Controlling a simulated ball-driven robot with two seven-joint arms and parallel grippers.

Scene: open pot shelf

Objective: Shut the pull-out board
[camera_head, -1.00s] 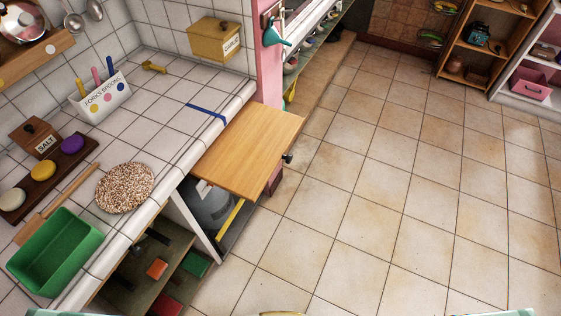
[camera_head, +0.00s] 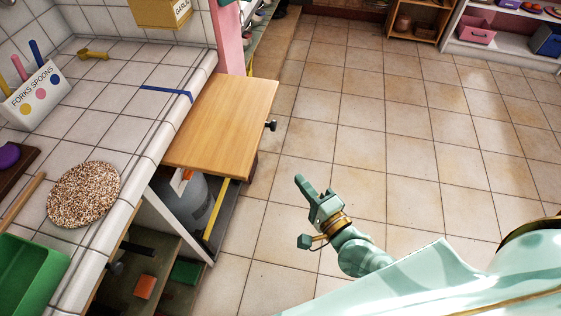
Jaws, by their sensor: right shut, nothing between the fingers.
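The wooden pull-out board (camera_head: 222,122) sticks out from under the tiled counter's front edge, extended over the floor side. A small dark knob (camera_head: 270,126) is on its outer edge. My right gripper (camera_head: 300,184) is shut and empty. In the picture it is to the lower right of the board, over the floor and apart from it, with its fingers pointing up and left. My left gripper is not in view.
The tiled counter (camera_head: 120,105) on the left holds a round speckled mat (camera_head: 84,194), a forks-spoons holder (camera_head: 35,95) and a green bin (camera_head: 30,270). Open shelves with a grey gas bottle (camera_head: 188,205) are below. The tiled floor to the right is clear.

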